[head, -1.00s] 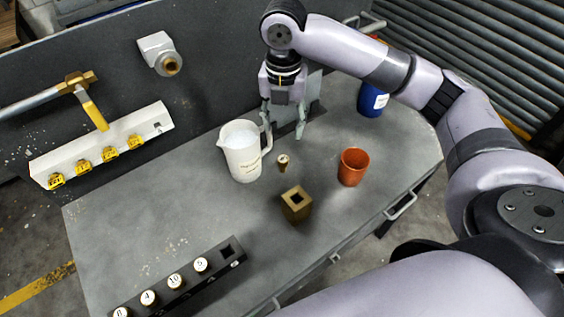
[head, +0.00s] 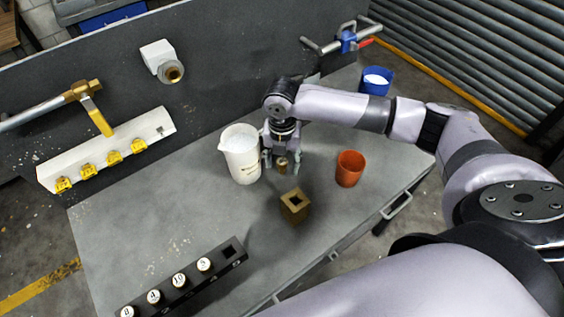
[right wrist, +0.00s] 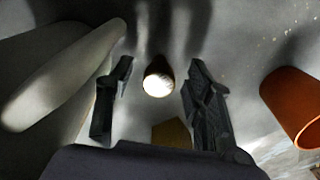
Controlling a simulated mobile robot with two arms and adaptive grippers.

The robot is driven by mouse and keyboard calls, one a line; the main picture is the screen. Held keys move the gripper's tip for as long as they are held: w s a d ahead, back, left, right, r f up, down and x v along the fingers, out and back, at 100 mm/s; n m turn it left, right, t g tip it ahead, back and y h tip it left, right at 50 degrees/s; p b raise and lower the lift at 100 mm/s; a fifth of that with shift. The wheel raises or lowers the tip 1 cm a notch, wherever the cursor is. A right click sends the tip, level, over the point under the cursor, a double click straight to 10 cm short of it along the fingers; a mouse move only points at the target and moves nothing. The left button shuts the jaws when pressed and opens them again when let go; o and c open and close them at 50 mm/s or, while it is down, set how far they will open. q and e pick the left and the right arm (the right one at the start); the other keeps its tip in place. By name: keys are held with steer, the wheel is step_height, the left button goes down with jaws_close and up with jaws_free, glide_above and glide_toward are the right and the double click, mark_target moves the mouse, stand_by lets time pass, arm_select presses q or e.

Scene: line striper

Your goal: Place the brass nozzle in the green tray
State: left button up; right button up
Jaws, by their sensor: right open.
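The brass nozzle (head: 282,165), a small brass piece with a pale round top, stands on the grey table between the white jug and the orange cup. My right gripper (head: 281,168) is down around it, open, with a finger on either side. In the right wrist view the nozzle (right wrist: 158,78) shows between the two dark fingers (right wrist: 160,100), with a gap to each. No green tray shows in these frames. My left gripper is not in view.
A white jug (head: 240,160) stands close left of the gripper, an orange cup (head: 349,169) to the right. A brass block (head: 295,208) with a square hole stands in front. A black rack (head: 215,270) holds several numbered pieces. A blue container (head: 377,82) stands behind.

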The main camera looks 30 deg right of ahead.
steer(key=shift+c, duration=0.4)
jaws_close()
